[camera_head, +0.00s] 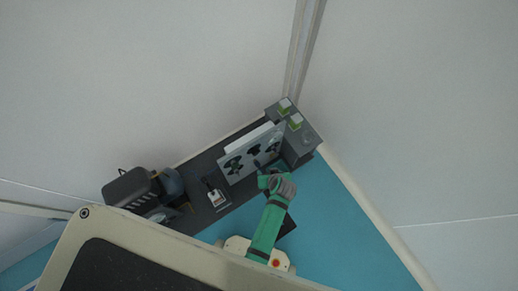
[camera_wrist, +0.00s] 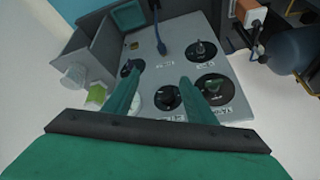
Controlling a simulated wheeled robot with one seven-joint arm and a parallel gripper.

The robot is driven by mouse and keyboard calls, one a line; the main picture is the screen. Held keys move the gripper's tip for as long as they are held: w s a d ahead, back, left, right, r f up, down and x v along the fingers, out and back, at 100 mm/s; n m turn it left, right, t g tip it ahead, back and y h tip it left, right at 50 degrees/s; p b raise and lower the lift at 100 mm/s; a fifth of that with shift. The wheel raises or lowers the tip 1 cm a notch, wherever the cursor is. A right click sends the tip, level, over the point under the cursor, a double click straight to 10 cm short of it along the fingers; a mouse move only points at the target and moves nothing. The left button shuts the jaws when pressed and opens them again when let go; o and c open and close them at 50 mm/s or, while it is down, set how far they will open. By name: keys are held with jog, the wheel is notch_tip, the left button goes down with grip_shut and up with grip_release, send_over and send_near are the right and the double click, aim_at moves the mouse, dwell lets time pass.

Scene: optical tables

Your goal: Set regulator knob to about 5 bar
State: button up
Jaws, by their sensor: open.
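A light grey panel (camera_wrist: 172,58) with several dark round dials and knobs fills the middle of the wrist view; it also shows in the head view (camera_head: 228,176). A black knob (camera_wrist: 168,97) is low in the middle, another (camera_wrist: 213,90) is at its right, and one (camera_wrist: 201,49) is above. I cannot tell which is the regulator knob, and the labels and any bar reading are too small to read. My gripper (camera_wrist: 158,80) is open, its green fingers pointing at the panel, one on either side of the middle knob in the picture. Contact cannot be told. The left finger partly hides another dial.
A blue cable (camera_wrist: 160,38) rises from the panel. A grey box (camera_wrist: 80,48) with green-and-white items stands left of it. A dark blue cylinder (camera_wrist: 297,50) lies right. In the head view, the dark bench (camera_head: 200,167) holds a small white-faced device (camera_head: 216,197) and dark equipment (camera_head: 132,190).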

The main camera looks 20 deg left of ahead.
aim_at(257, 154)
jog(key=w+a+r+n+g+y, duration=0.25)
jog(key=w+r+n+g, duration=0.2)
jog(key=w, duration=0.55)
jog(key=shift+g, duration=0.25)
jog(key=x, duration=0.7)
jog(key=d+x, duration=0.1)
jog(key=x, duration=0.2)
jog(key=shift+s+a+f, duration=0.2)
jog(key=shift+f, duration=0.35)
jog(key=shift+a, duration=0.2)
jog(key=shift+s, duration=0.1)
jog(key=shift+d+f, duration=0.1)
jog(key=c, duration=1)
